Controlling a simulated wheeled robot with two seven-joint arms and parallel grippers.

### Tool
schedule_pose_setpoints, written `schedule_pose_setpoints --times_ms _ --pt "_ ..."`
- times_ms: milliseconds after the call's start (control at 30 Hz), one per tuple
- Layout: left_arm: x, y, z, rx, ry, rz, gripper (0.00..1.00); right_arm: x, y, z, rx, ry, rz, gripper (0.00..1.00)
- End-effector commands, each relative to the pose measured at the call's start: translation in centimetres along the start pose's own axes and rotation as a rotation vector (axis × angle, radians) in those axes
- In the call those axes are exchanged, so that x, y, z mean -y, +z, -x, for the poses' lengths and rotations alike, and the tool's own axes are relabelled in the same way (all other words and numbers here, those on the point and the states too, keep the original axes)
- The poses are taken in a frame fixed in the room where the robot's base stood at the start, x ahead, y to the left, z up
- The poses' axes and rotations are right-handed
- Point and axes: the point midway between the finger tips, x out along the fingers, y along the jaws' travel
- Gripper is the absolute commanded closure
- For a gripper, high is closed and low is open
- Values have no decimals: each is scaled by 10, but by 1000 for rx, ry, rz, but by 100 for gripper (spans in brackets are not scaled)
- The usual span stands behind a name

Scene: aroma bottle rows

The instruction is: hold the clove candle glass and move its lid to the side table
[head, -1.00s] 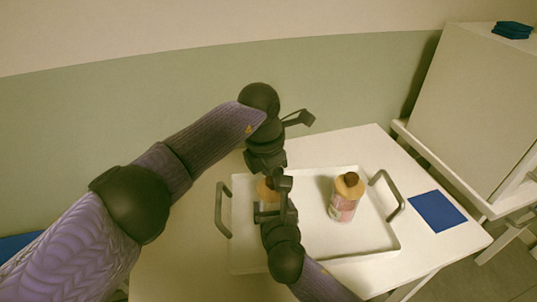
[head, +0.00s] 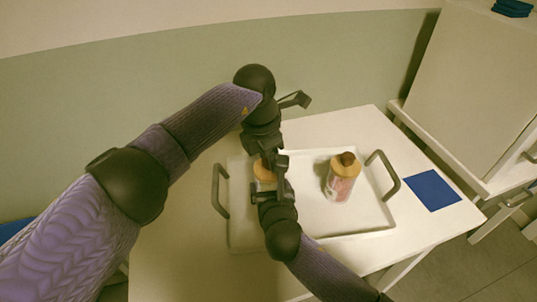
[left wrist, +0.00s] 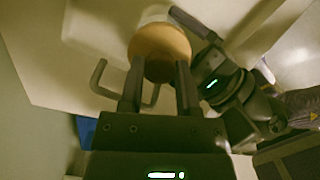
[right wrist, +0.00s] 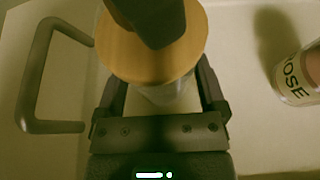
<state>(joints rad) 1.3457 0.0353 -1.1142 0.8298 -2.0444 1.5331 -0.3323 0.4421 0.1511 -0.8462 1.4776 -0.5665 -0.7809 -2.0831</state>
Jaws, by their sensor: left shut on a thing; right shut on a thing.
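The candle glass (right wrist: 165,92) with a round wooden lid (left wrist: 160,48) stands at the left side of the white tray; its lid also shows in the head view (head: 264,172). Its label is hidden. My left gripper (head: 268,155) reaches down from above and is shut on the lid, its fingers on either side in the left wrist view (left wrist: 158,80). My right gripper (head: 272,188) comes from the front and is shut on the glass below the lid; its fingers flank the glass in the right wrist view (right wrist: 162,92). The lid appears on the glass.
A second bottle (head: 341,182), lettered "OSE" in the right wrist view (right wrist: 298,82), stands to the right on the tray (head: 320,227). A blue square (head: 432,190) lies on the white table's right part. A white stand with a large panel (head: 465,100) is farther right.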

Motion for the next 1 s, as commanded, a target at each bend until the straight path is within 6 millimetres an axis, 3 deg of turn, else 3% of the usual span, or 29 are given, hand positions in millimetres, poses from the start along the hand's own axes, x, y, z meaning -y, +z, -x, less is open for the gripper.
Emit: schedule_pose_setpoints --times_ms 1000 --pt "0 3 22 0 0 0 100 0 0 0 -1 0 0 100"
